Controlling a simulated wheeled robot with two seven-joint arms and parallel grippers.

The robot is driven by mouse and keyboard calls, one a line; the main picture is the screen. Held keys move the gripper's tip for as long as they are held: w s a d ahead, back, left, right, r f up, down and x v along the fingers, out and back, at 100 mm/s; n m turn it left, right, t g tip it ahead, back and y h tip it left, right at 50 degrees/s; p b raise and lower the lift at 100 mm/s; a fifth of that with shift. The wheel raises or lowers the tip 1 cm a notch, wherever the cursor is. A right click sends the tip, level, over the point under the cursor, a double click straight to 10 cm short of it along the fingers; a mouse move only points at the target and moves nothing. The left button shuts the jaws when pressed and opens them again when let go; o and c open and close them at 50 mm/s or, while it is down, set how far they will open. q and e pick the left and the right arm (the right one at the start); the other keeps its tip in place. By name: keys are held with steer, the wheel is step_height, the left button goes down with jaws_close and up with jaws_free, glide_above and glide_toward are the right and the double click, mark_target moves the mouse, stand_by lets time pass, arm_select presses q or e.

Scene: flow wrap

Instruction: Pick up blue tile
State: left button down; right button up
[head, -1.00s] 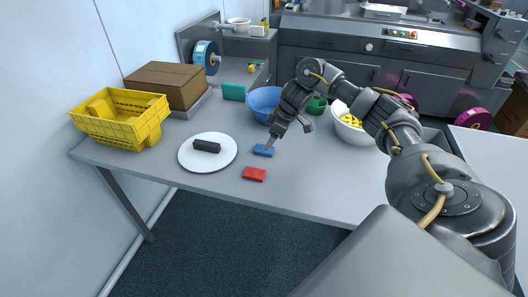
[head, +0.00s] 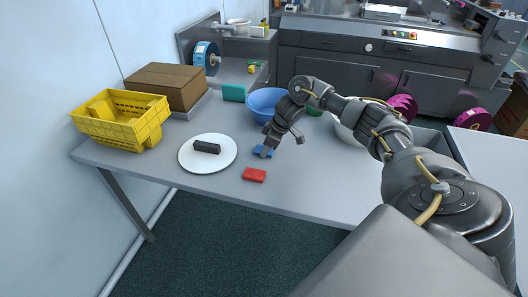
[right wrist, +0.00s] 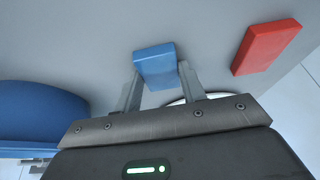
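The blue tile (head: 263,152) is on the grey table, to the right of the white round plate, largely covered by my right gripper (head: 267,152) in the head view. In the right wrist view the blue tile (right wrist: 155,64) sits between the two fingertips of my right gripper (right wrist: 160,76), one finger along each side. The fingers are very close to its sides; whether they press on it I cannot tell. The red tile (head: 254,174) lies nearer the table's front edge and also shows in the right wrist view (right wrist: 265,46). My left gripper is not in view.
The white plate (head: 190,164) carries a dark block (head: 206,147). A blue bowl (head: 262,104) stands behind my right gripper. A yellow crate (head: 120,128), a brown box (head: 165,86) and a teal block (head: 234,93) are farther left and back. The table's front right is clear.

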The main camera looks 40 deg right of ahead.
mark_target(261, 149)
steer(key=shift+c, duration=1.3)
steer(key=shift+r, duration=0.15)
steer(key=shift+r, duration=0.3)
step_height(261, 149, up, 2)
steer(key=shift+r+b, duration=0.15)
steer(key=shift+b, duration=0.2)
steer(key=s+a+r+p, duration=0.1)
steer(key=s+a+r, duration=0.2)
steer(key=a+r, duration=0.2)
steer(key=s+a+r+p, duration=0.2)
steer(key=a+r, duration=0.2)
steer(key=a, duration=0.3)
steer(key=shift+s+a+r, duration=0.4)
